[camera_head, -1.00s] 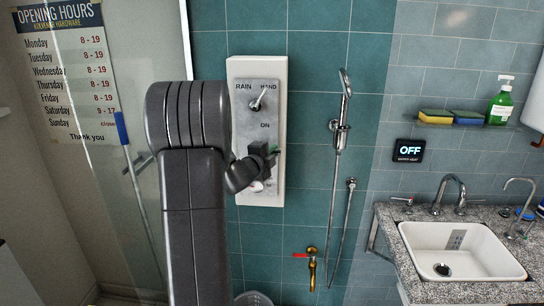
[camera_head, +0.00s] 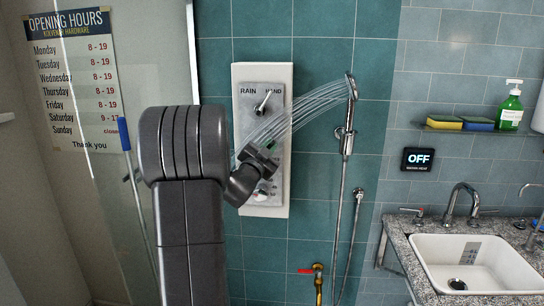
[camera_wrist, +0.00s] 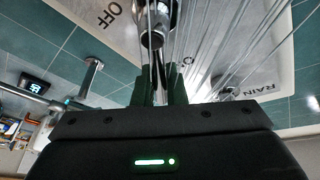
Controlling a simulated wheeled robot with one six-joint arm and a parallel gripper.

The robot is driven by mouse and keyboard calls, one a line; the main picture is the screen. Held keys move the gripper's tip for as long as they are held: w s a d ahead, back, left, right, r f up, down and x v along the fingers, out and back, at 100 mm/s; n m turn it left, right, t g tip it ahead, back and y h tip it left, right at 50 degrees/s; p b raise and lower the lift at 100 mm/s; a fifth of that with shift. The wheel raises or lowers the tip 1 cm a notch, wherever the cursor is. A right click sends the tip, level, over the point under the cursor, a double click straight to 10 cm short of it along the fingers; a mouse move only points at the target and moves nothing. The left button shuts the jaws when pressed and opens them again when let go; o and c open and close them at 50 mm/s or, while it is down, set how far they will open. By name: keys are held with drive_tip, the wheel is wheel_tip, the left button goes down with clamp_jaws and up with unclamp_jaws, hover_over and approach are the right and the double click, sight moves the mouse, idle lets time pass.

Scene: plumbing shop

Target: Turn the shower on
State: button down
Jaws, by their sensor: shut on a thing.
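The shower panel (camera_head: 242,76) is a pale upright plate on the teal tiled wall, with RAIN and HAND marked beside its upper lever (camera_head: 263,101). The hand shower head (camera_head: 352,88) sits in its wall holder, and water (camera_head: 305,108) sprays from it to the left, across the panel and my gripper. My gripper (camera_head: 266,158) is at the middle of the panel, shut on the metal on/off lever (camera_wrist: 153,38), which shows in the wrist view between the dark fingers. The OFF mark (camera_wrist: 108,14) shows left of the lever there. My arm and the spray hide part of the panel.
A lit OFF display (camera_head: 418,159) hangs on the wall at right, near a shelf (camera_head: 440,128) with sponges and a green bottle (camera_head: 511,106). A sink (camera_head: 470,262) stands at lower right. A red-handled brass tap (camera_head: 318,278) is below the panel. A glass screen is at left.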

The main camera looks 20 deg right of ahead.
drive_tip(key=shift+w+a+n+t+b, duration=0.15)
drive_tip(key=shift+a+n+t+b, duration=0.2)
drive_tip(key=shift+n, duration=0.55)
drive_tip(key=shift+r+y, duration=0.1)
drive_tip(key=shift+y, duration=0.2)
drive_tip(key=c, duration=1.5)
unclamp_jaws()
drive_tip(key=b+v, duration=0.2)
drive_tip(key=v, duration=1.1)
drive_tip(key=shift+s+a+f+b, duration=0.2)
drive_tip(key=shift+s+b, duration=0.05)
drive_tip(key=shift+b, duration=0.1)
drive_tip(key=shift+w, duration=0.1)
